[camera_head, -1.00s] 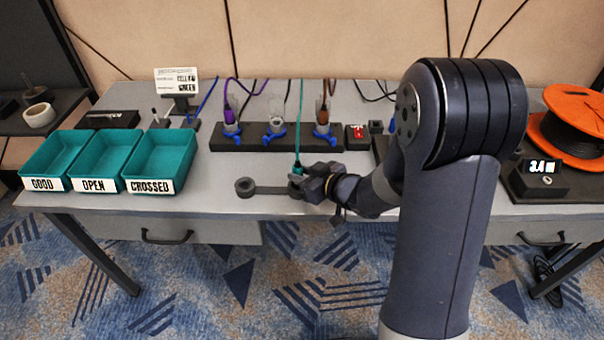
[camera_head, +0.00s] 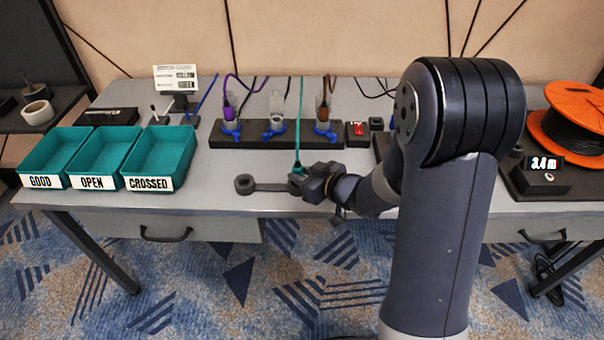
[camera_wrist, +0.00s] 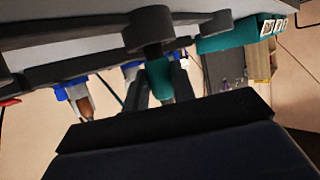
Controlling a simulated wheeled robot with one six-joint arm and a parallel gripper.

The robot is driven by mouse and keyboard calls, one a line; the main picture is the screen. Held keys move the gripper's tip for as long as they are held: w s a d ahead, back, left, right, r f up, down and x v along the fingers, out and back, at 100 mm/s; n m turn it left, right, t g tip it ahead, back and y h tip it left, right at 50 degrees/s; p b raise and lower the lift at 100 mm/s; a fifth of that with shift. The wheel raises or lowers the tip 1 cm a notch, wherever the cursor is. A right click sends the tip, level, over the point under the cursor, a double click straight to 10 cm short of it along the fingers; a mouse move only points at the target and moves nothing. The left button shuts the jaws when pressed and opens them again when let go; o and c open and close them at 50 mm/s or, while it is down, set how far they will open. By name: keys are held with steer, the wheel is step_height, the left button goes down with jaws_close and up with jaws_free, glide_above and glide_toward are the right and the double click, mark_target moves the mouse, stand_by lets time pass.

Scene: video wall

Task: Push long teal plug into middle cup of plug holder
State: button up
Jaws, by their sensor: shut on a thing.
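The plug holder (camera_head: 207,136) is a dark block at the back of the table with three clear cups and blue clips. Its left cup holds a purple plug (camera_head: 228,112) and its right cup a brown plug (camera_head: 323,112). The middle cup (camera_head: 277,106) looks clear, with no coloured plug visible in it. My gripper (camera_head: 297,182) is in front of the holder, near the table's front edge, shut on the teal plug (camera_head: 297,169). A teal cable runs back from the plug. In the wrist view the teal plug (camera_wrist: 160,80) sits between my fingers, partly hidden.
A dark flat piece with a round end (camera_head: 245,184) lies left of my gripper. Three teal trays (camera_head: 160,152) labelled GOOD, OPEN and CROSSED stand at the left. A red-marked box (camera_head: 358,134) stands right of the holder. An orange spool (camera_head: 575,110) is at the far right.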

steer(key=shift+f, duration=0.15)
steer(key=shift+f+b, duration=0.3)
steer(key=shift+b, duration=0.05)
steer(key=o, duration=1.1)
steer(key=shift+c, duration=0.2)
steer(key=p+v, duration=0.2)
steer(key=v, duration=0.8)
steer(key=shift+s+d+r, duration=0.15)
steer(key=shift+s+d, duration=0.1)
